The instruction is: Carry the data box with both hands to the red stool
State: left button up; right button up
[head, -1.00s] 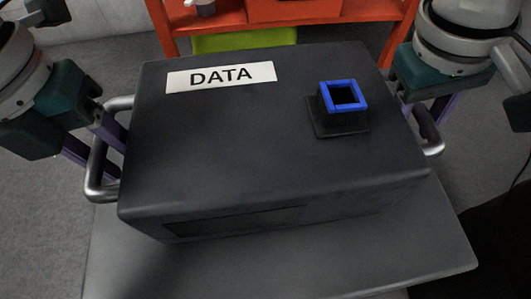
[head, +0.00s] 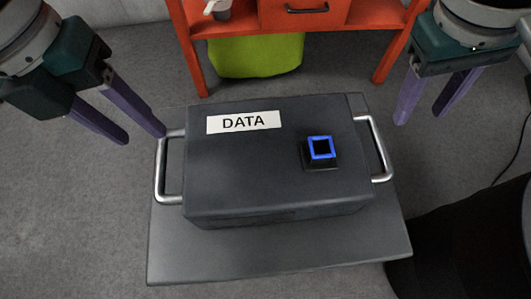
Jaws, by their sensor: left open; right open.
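The data box (head: 265,185) is a dark grey box with a white DATA label and a blue-rimmed square socket on top. It rests on a flat dark grey surface (head: 280,255). Metal handles stick out at its left (head: 161,175) and right (head: 381,150). My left gripper (head: 144,137) is open and empty, with one fingertip close to the left handle's upper end; I cannot tell if they touch. My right gripper (head: 420,117) is open and empty, up and to the right of the right handle, apart from it. I cannot identify a red stool in view.
Red-orange furniture with a drawer (head: 308,12) stands behind the box, with a lime green object (head: 255,56) beneath it. A dark rounded object (head: 465,250) is at the lower right. Grey floor is open on the left.

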jog(key=d+p+v, duration=0.3)
jog(key=p+v, duration=1.2)
jog(key=v, duration=1.2)
jog(key=shift+r, duration=0.7)
